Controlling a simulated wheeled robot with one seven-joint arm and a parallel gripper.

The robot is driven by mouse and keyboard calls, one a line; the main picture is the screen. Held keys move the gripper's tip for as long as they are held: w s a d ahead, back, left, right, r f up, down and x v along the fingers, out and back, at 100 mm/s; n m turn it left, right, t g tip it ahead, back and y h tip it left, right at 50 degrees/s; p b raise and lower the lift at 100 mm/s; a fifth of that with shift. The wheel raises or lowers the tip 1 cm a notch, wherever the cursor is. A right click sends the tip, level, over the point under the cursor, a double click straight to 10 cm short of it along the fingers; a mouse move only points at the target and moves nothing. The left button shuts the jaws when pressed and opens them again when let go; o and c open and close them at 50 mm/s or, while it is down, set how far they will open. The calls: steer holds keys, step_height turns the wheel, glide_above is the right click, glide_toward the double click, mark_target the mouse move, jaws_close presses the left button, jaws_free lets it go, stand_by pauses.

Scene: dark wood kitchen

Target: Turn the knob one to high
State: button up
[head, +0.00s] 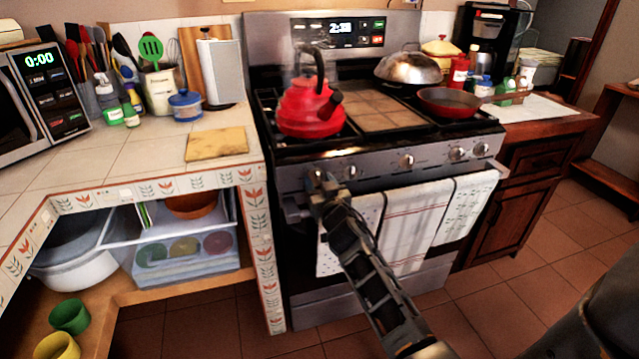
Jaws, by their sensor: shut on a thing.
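The stove's front panel (380,164) carries a row of round silver knobs. The knob's pointer and setting cannot be read. To its right, a second knob (350,171) and a middle knob (407,160) are uncovered. Two more knobs, an inner one (456,153) and an outer one (481,149), sit at the right end.
A red kettle (308,108) stands on the left burner, above my gripper. A red pan (449,101) is on the right burner. Towels (410,225) hang from the oven handle beside my arm. The tiled counter (130,160) borders the stove on the left.

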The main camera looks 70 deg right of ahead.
steer(key=c, duration=0.4)
steer(key=shift+n, duration=0.4)
steer(key=n, duration=0.3)
steer(key=shift+n, duration=0.3)
steer(key=shift+w+a+n, duration=0.1)
steer(key=shift+n, duration=2.1)
steer(key=o, duration=1)
